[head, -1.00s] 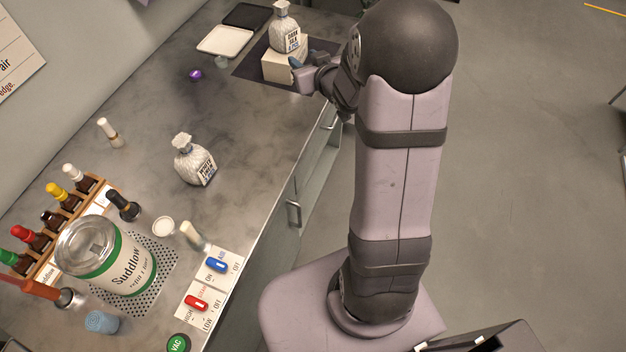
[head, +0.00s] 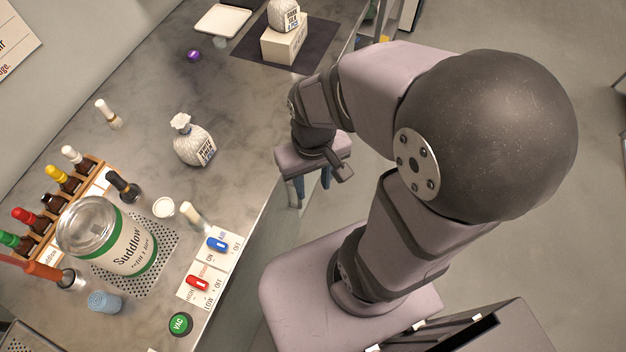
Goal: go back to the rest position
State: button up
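My gripper (head: 312,187) hangs pointing down beside the front edge of the grey marbled counter (head: 255,120). Its two blue fingers are apart, with nothing visible between them. My arm is folded, its large dark elbow at the right of the head view. The gripper is clear of the bottles. One white textured bottle (head: 192,142) stands slightly tilted in the picture on the middle of the counter. Another like it (head: 283,15) stands on a cream block (head: 285,42) at the back, its top cut off by the picture edge.
The block sits on a dark mat (head: 252,55). A white tray (head: 222,20) and purple cap (head: 194,55) lie nearby.

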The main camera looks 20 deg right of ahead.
notch_tip(320, 180, up, 4)
jog(key=p, duration=0.3)
jog(key=shift+f+p, duration=0.15)
jog(key=shift+p, duration=0.2)
dwell(0.9)
